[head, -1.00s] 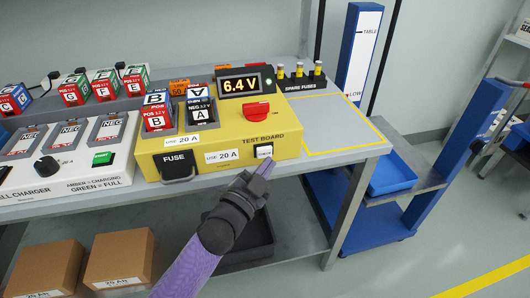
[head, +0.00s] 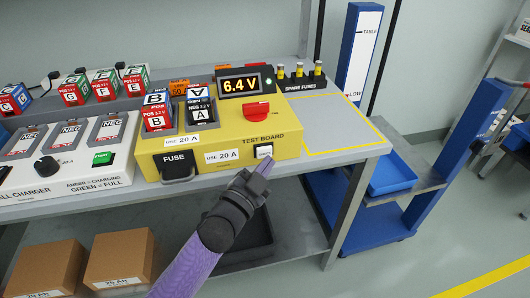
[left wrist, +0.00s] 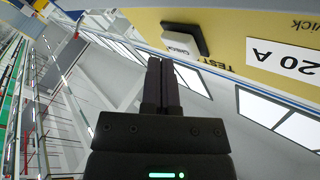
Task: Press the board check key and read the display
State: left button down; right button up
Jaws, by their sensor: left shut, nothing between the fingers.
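The yellow test board (head: 222,155) stands on the grey bench. Its display (head: 244,84) is lit and reads 6.4 V, with a green light beside it. The white check key (head: 264,151) is on the board's front face at the lower right. It also shows in the left wrist view (left wrist: 183,40). My left gripper (head: 267,163) is shut and empty, its fingertips just below and in front of the key. In the left wrist view the fingertips (left wrist: 162,62) appear a little apart from the key. Cells A and B (head: 158,118) sit in the board's slots. My right gripper is not in view.
A red knob (head: 256,111) is on the board's top, and a black fuse holder (head: 176,165) is on its front. Spare fuses (head: 299,70) stand behind. The cell charger (head: 64,165) is to the left. A yellow-outlined area (head: 335,125) to the right is empty.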

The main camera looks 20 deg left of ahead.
pick_arm(q)
jog(key=shift+w+a, duration=0.15)
jog(key=shift+w, duration=0.05)
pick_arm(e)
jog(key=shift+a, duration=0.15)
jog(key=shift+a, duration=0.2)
pick_arm(q)
jog(key=shift+w+a, duration=0.25)
jog(key=shift+w, duration=0.15)
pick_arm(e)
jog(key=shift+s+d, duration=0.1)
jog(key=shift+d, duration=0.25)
pick_arm(q)
jog(key=shift+s, duration=0.1)
jog(key=shift+s+d+p, duration=0.35)
jog(key=shift+s+d, duration=0.15)
jog(key=shift+s, duration=0.15)
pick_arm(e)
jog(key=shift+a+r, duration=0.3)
